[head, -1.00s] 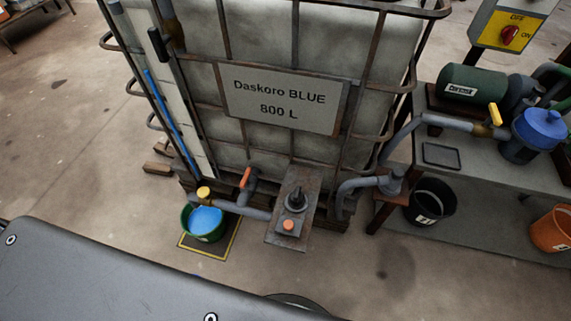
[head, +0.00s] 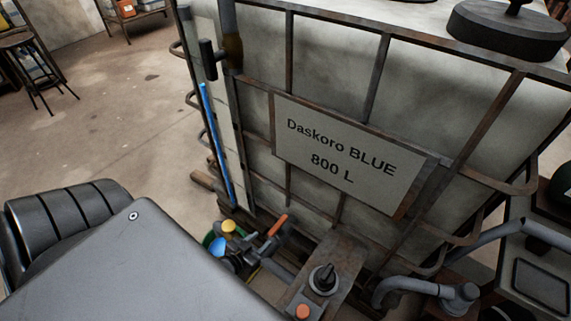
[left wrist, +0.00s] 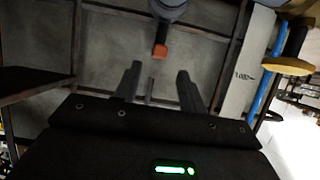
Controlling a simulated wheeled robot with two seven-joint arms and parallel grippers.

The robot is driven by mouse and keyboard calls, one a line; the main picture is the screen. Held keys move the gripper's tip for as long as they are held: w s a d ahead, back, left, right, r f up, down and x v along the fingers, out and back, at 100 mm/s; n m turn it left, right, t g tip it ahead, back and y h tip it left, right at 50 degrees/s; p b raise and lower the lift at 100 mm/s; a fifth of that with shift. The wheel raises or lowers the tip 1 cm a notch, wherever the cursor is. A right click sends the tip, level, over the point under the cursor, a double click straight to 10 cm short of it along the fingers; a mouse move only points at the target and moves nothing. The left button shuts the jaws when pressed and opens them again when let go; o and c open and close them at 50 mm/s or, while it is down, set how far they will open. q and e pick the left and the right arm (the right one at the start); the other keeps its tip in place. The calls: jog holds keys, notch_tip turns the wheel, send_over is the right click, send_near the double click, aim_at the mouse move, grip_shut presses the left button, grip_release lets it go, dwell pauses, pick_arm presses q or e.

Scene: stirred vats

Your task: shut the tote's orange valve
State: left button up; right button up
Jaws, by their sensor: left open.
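The tote's orange valve handle (head: 277,225) sits on a grey outlet pipe low at the front of the caged tote (head: 337,190). It lies tilted in the head view. In the left wrist view the orange handle end (left wrist: 159,52) is just past my left fingertips, in the gap between them, and I see no contact. My left gripper (left wrist: 160,69) is open and empty. In the head view my left gripper (head: 246,256) is beside the valve, partly hidden behind my forearm. My right gripper is in neither view.
A yellow cap (head: 229,226) and a green bucket with blue liquid (head: 217,247) are close left of the valve. A control box with a black knob (head: 324,279) and an orange button (head: 302,311) stands to the right. A blue level tube (head: 217,145) rises behind.

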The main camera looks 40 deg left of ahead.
aim_at(276, 228)
pick_arm(q)
jog(key=x, duration=0.7)
jog(key=r+b+x, duration=0.1)
jog(key=x, duration=0.3)
jog(key=shift+w+d, duration=0.1)
jog(key=shift+w, duration=0.1)
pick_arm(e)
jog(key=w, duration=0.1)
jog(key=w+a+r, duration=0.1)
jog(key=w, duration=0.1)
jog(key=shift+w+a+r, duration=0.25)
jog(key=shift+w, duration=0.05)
pick_arm(q)
grip_shut()
